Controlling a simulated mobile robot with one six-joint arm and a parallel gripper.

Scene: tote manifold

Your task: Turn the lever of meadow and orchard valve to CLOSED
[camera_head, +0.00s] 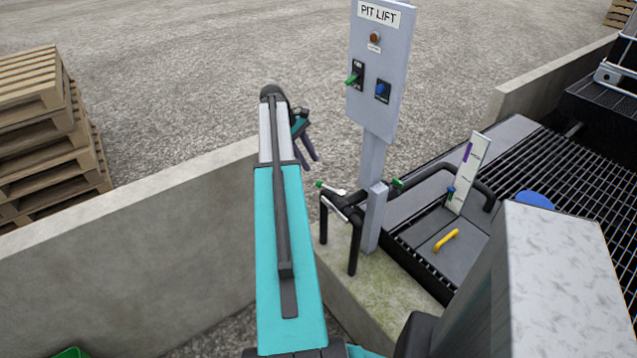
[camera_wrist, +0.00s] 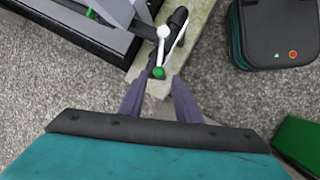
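A black pipe manifold (camera_head: 352,210) stands on the concrete ledge. A white lever with a green end (camera_head: 332,188) sits at its left; the same white lever (camera_wrist: 163,48) shows in the wrist view, its green knob just beyond my fingertips. A second green-ended handle (camera_head: 397,183) and a blue one (camera_head: 451,190) sit farther right along the pipes. No valve label is readable, so I cannot tell which is meadow and orchard. My gripper (camera_head: 309,161) is open and empty, above and left of the manifold; its two fingers (camera_wrist: 159,82) are apart, nothing between them.
A grey post carries the PIT LIFT panel (camera_head: 384,60) close behind the manifold. A low concrete wall (camera_head: 130,265) runs left. Pallets (camera_head: 40,130) are stacked beyond it. A dark grating (camera_head: 570,165) and a yellow handle (camera_head: 446,240) lie right. Gravel behind is open.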

